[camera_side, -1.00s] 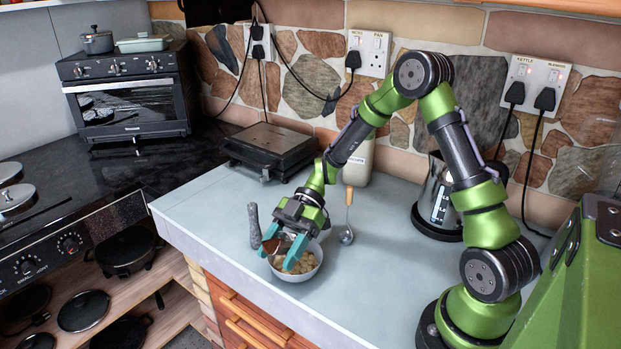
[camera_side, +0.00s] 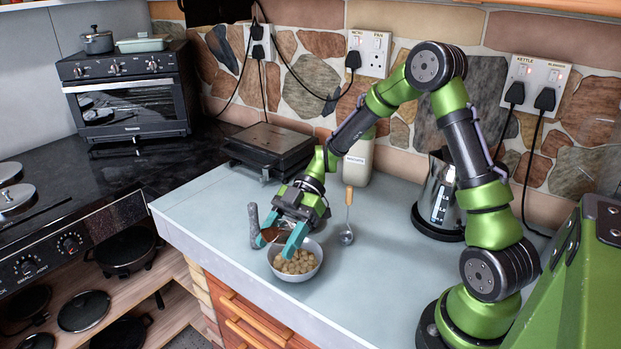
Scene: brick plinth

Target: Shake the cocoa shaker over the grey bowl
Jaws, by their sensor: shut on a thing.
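The grey bowl (camera_side: 295,276) stands upright near the front edge of the counter, with pale, lumpy pieces in it. My gripper (camera_side: 277,246) has teal fingers and reaches down from behind, over the back left rim of the bowl. It is shut on a small reddish-brown thing, which I take for the cocoa shaker (camera_side: 275,239). The fingers cover much of the shaker, so its tilt and its lower end are hard to tell. I cannot see any powder falling.
A grey speckled upright piece (camera_side: 253,226) stands just left of my gripper. A wooden-handled spoon (camera_side: 347,232) lies to the right. A pale labelled container (camera_side: 359,160), a closed flat grill (camera_side: 270,146) and a kettle (camera_side: 437,200) stand behind. The counter's front right is clear.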

